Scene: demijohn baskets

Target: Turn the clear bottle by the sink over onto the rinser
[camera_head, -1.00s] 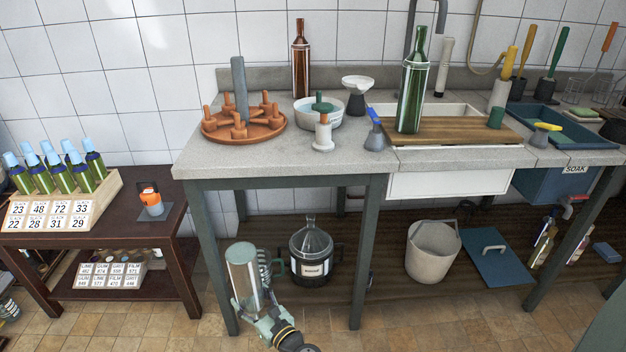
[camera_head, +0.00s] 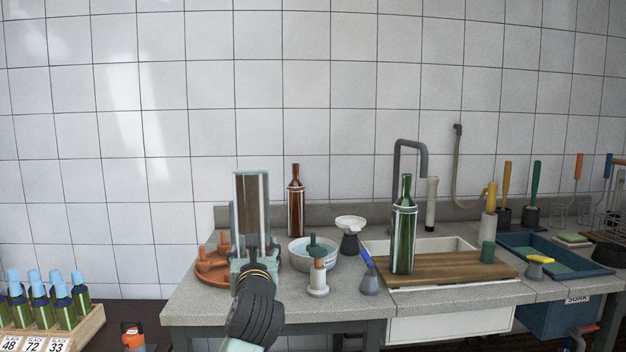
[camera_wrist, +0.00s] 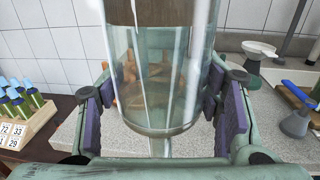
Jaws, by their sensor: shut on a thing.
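My gripper (camera_head: 255,250) is shut on the clear bottle (camera_head: 251,205), with a finger on each side of it. The bottle stands vertical, its wide flat end up, in front of the left part of the counter. In the wrist view the clear glass (camera_wrist: 155,85) fills the space between the pads; its neck is not clearly visible. A white bowl with a dark green centre piece (camera_head: 313,252), which looks like the rinser, sits on the counter just right of my gripper. A terracotta peg stand (camera_head: 212,268) is partly hidden behind the bottle and gripper.
A brown bottle (camera_head: 295,205) stands behind the bowl. A green bottle (camera_head: 404,230) stands on the wooden board (camera_head: 455,271) by the sink.

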